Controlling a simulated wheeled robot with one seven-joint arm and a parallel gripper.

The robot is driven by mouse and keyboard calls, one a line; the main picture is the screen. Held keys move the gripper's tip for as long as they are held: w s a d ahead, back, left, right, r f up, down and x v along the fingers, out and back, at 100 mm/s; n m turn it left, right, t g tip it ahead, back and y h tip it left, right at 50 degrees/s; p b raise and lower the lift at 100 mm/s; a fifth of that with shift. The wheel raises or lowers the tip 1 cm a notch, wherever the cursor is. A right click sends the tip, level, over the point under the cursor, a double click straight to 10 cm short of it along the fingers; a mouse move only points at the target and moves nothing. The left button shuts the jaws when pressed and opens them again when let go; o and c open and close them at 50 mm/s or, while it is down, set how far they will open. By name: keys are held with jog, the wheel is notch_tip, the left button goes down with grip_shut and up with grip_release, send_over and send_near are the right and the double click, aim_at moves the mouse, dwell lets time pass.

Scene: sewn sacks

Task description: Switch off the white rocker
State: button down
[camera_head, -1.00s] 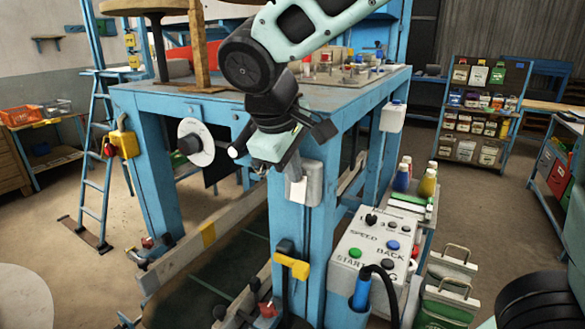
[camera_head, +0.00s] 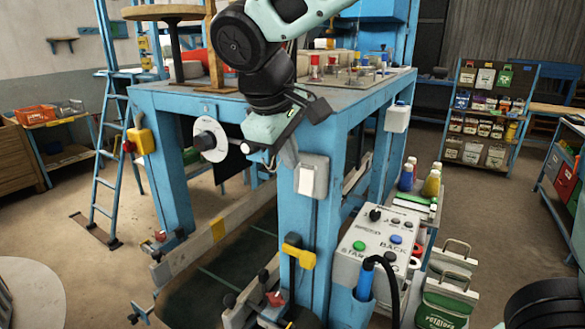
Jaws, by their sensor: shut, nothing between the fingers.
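The white rocker (camera_head: 307,182) sits on a grey box (camera_head: 322,175) on the front of the blue corner post. Its face shows fully, but I cannot tell which way it is tipped. My gripper (camera_head: 289,157) is just above and left of the box in the picture, pointing down. Its fingers are small and partly hidden by the pale green gripper body; they look shut and empty. They appear close to the box's upper left edge, and I cannot tell whether they touch it.
A control panel (camera_head: 380,240) with coloured buttons and a black cable stands to the right. A white disc (camera_head: 208,139) is to the left. The blue bench (camera_head: 350,95) is behind my gripper.

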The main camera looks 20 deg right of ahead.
notch_tip(320, 180, up, 7)
jog(key=a+b, duration=0.1)
jog(key=shift+s+a, duration=0.15)
jog(key=shift+s, duration=0.3)
